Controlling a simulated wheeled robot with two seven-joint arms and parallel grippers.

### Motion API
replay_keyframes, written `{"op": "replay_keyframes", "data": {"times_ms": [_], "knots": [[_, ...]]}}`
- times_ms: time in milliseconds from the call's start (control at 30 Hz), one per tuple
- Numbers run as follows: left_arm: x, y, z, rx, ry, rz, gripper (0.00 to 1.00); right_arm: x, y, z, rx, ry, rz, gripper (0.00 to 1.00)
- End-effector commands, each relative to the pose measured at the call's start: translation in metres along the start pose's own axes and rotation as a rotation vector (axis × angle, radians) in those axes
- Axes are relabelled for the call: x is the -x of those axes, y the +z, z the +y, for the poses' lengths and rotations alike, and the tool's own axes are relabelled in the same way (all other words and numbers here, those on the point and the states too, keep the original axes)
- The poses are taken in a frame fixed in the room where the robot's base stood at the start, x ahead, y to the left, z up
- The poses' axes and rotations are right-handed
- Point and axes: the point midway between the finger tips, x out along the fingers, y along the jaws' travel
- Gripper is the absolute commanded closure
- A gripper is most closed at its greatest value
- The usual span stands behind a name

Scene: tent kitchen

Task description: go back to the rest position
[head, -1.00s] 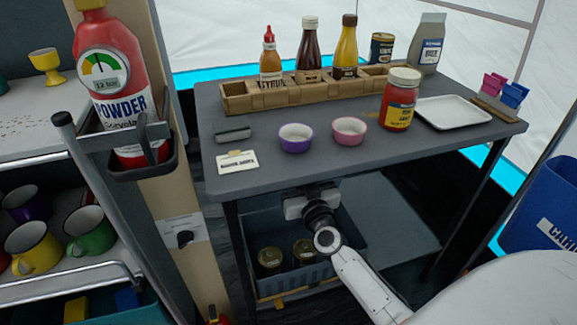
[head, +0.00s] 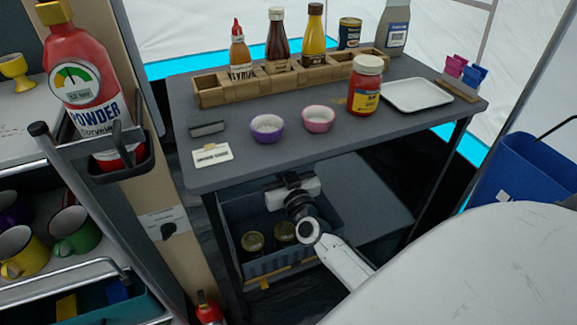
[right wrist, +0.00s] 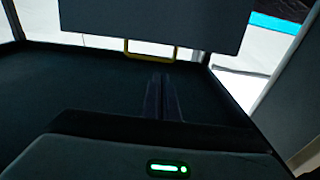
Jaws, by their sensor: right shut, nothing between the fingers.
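My right arm reaches in from the lower right of the head view. Its white and black gripper (head: 292,188) is at the front edge of the grey table (head: 240,172), just below the tabletop and above the blue-grey crate (head: 285,262) on the lower level. The fingertips are hidden in the head view. In the right wrist view the two dark fingers (right wrist: 162,98) lie together, shut with nothing between them, in front of a dark surface. My left gripper is in neither view.
The tabletop holds a purple bowl (head: 267,128), a pink bowl (head: 318,119), a red jar (head: 365,86), a white tray (head: 418,95) and a wooden bottle rack (head: 290,80). A shelf cart with mugs and a red powder extinguisher (head: 85,85) stand left. A blue bin (head: 525,170) stands right.

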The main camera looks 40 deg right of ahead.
Motion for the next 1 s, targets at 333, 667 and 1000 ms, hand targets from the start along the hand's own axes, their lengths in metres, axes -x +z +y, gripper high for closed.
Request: {"op": "replay_keyframes", "data": {"times_ms": [333, 667, 1000], "knots": [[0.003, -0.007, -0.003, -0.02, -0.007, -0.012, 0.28, 0.07, -0.009, 0.0, 0.0, 0.001, -0.002, 1.0], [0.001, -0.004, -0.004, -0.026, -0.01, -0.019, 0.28, 0.083, -0.01, 0.0, -0.001, 0.002, 0.001, 1.0], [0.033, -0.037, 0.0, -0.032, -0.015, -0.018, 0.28, 0.149, -0.006, -0.085, 0.012, -0.32, -0.241, 1.0]]}}
